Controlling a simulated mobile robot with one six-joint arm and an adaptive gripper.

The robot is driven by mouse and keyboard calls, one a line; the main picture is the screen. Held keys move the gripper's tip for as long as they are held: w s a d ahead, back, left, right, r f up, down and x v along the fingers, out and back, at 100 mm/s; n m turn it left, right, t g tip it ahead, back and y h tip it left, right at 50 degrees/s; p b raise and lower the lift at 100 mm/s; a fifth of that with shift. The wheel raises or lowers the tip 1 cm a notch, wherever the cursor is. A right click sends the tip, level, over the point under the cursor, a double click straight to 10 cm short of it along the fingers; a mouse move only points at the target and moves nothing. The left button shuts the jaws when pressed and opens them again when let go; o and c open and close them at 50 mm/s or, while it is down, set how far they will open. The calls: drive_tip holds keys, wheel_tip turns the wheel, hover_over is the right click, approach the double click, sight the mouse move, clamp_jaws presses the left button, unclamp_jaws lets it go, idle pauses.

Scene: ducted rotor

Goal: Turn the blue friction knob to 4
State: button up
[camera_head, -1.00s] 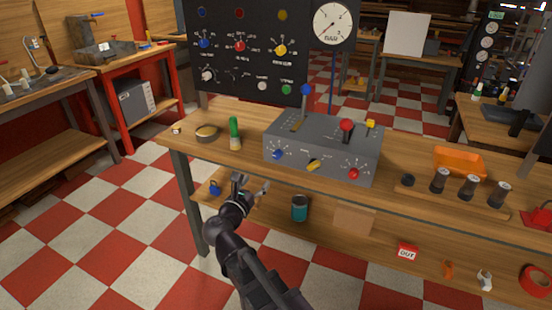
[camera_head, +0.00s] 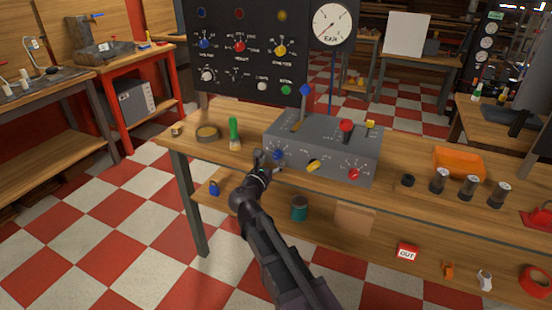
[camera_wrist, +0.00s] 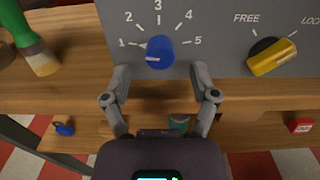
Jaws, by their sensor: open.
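The blue friction knob (camera_head: 278,155) is on the front of the grey control box (camera_head: 330,140). In the wrist view the blue knob (camera_wrist: 159,52) sits under a printed scale from 1 at left, over 3 at top, to 5 at right. Its pointer is hard to make out; it seems turned toward the 1 side. My gripper (camera_head: 268,160) is right in front of the knob. In the wrist view my open gripper (camera_wrist: 160,72) has one finger to each side, just below the knob, with gaps between; no contact shows.
A yellow knob (camera_wrist: 272,58) marked FREE and LOCK is to the right, and a red knob (camera_head: 353,173) is farther right. A green-handled brush (camera_head: 234,132) stands left of the box.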

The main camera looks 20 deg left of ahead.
sight(277, 155)
drive_tip(key=shift+w+d, duration=0.1)
drive_tip(key=shift+w, duration=1.2)
clamp_jaws()
